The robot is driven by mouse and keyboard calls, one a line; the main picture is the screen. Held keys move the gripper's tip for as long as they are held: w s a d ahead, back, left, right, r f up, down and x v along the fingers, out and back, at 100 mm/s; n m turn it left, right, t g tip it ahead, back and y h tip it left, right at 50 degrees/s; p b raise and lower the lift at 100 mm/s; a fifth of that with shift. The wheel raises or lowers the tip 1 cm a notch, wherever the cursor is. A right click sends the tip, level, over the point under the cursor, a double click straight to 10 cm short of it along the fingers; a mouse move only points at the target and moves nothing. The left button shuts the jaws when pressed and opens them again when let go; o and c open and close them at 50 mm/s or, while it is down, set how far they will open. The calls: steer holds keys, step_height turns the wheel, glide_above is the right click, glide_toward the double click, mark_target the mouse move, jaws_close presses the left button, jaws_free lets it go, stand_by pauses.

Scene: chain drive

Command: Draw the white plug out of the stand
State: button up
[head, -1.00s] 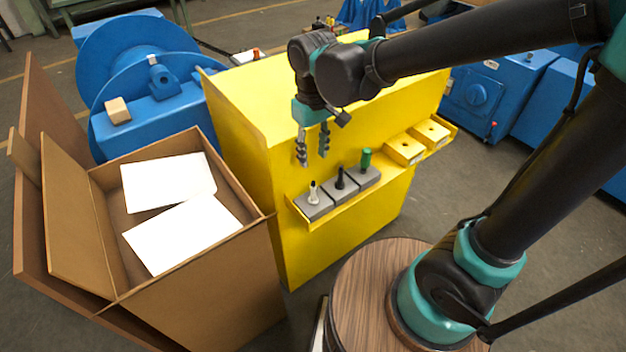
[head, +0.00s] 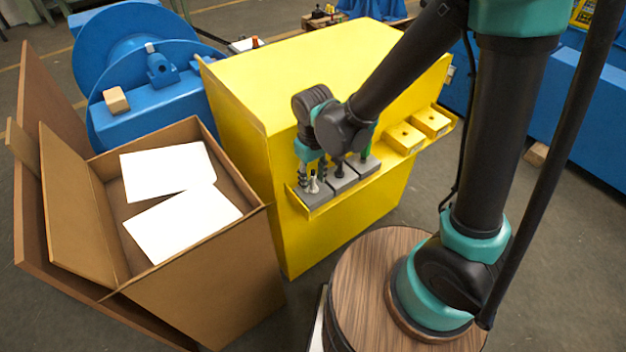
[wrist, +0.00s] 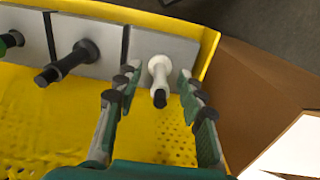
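The white plug (wrist: 159,77) stands in a grey block of the stand (wrist: 165,46), on a yellow shelf. It has a white body and a dark tip. In the head view the white plug (head: 314,184) is at the left end of the row, partly beside my fingers. My gripper (wrist: 155,108) is open, with its two fingers on either side of the plug and gaps showing between. In the head view my gripper (head: 313,178) is low over the left block. Whether the fingertips touch the block cannot be told.
A black plug (wrist: 70,60) stands in the neighbouring block, and a green plug (wrist: 10,41) beyond it. Yellow boxes (head: 405,138) sit further right on the shelf. A cardboard box (head: 215,270) with white sheets stands close on the left.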

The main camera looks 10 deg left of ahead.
steer(key=shift+f, duration=0.4)
jaws_close()
